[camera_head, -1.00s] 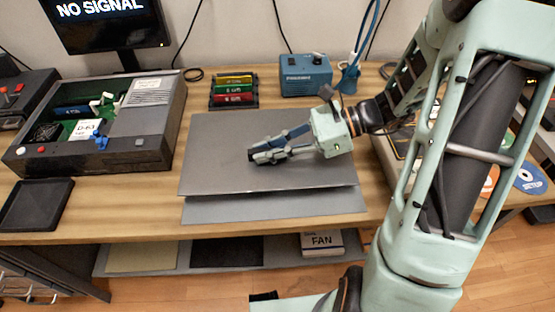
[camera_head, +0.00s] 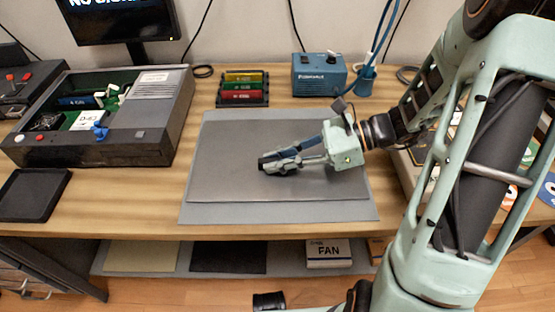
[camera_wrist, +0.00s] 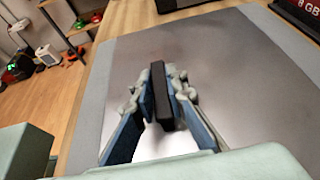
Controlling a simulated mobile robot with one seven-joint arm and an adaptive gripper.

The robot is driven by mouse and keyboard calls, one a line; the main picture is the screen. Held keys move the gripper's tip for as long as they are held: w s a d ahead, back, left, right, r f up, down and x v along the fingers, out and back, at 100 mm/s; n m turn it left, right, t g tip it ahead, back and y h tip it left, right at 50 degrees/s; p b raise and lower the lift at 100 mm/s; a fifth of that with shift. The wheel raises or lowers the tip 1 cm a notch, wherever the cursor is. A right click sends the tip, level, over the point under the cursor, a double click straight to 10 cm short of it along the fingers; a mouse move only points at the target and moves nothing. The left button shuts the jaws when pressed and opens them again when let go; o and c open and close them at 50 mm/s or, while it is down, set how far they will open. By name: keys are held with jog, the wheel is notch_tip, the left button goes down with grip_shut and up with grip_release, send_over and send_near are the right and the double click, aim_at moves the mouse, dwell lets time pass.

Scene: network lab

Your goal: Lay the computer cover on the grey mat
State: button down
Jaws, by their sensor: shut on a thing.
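The computer cover (camera_head: 230,170) is a flat dark grey sheet. It lies over the grey mat (camera_head: 205,213), whose lighter border shows around it in the head view. The cover also shows in the wrist view (camera_wrist: 235,95), with the mat's edge (camera_wrist: 98,85) beside it. My gripper (camera_head: 265,163) is over the middle of the cover. In the wrist view my gripper (camera_wrist: 162,85) is shut on the cover's black handle (camera_wrist: 161,98). I cannot tell whether the cover fully touches the mat.
The open computer case (camera_head: 105,115) stands at the left, with a black tray (camera_head: 33,193) in front of it. A rack of coloured modules (camera_head: 243,88) and a blue box (camera_head: 319,75) stand behind the mat. A FAN box (camera_head: 328,253) sits on the lower shelf.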

jog(key=c, duration=1.9)
grip_release()
jog(key=shift+c, duration=0.2)
jog(key=shift+d+r, duration=0.1)
notch_tip(320, 180, up, 4)
jog(key=r+p, duration=0.1)
jog(key=p, duration=0.2)
send_over(327, 168)
jog(key=shift+f, duration=0.25)
